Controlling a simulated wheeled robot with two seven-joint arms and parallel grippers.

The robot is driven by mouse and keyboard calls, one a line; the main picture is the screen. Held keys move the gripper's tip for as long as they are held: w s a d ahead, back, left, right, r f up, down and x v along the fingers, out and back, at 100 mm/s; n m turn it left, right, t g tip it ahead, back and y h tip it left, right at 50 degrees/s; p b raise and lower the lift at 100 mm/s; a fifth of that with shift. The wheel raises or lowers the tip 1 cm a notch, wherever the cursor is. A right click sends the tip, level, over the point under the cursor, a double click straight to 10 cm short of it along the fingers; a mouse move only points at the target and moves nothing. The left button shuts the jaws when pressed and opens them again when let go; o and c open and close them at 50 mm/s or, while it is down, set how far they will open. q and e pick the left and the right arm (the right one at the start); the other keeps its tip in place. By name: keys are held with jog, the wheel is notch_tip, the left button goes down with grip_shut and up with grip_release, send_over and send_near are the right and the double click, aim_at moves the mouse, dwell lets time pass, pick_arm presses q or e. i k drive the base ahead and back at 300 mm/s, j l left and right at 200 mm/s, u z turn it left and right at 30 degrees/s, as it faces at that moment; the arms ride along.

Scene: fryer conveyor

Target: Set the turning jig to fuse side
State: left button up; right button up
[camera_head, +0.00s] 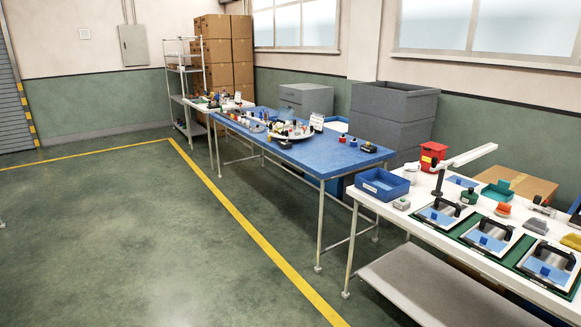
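A round, light-coloured turntable-like piece (275,131), which may be the turning jig, stands on the blue table (330,155) in the middle distance. Several small dark, red and white items sit on it and around it. A small white sign (317,122) stands at its right. It is too small to tell which side of it faces me. Neither of my grippers is in view.
A white table (375,205) at the right front holds a blue bin (382,184), a red box (433,156) and several framed panels with black handles. Grey crates (392,103) stand behind. Open green floor (110,230) with yellow lines lies at the left.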

aim_at(297, 133)
jog(key=i, duration=3)
jog(key=i+z, duration=0.2)
jog(key=i, duration=0.25)
jog(key=i+j+z, duration=0.25)
jog(key=i, duration=0.2)
jog(key=i+j, duration=0.25)
jog(key=j, duration=0.2)
jog(key=i+j, duration=0.25)
jog(key=j, duration=0.15)
jog(key=i+j, duration=0.25)
jog(key=j, duration=0.2)
jog(key=i+j, duration=0.25)
jog(key=j, duration=0.2)
jog(key=i+j, duration=0.2)
jog(key=j, duration=0.2)
jog(key=i+j, duration=0.25)
jog(key=j, duration=0.2)
jog(key=i+j, duration=0.25)
jog(key=j, duration=0.2)
jog(key=i+j, duration=0.25)
jog(key=j, duration=0.2)
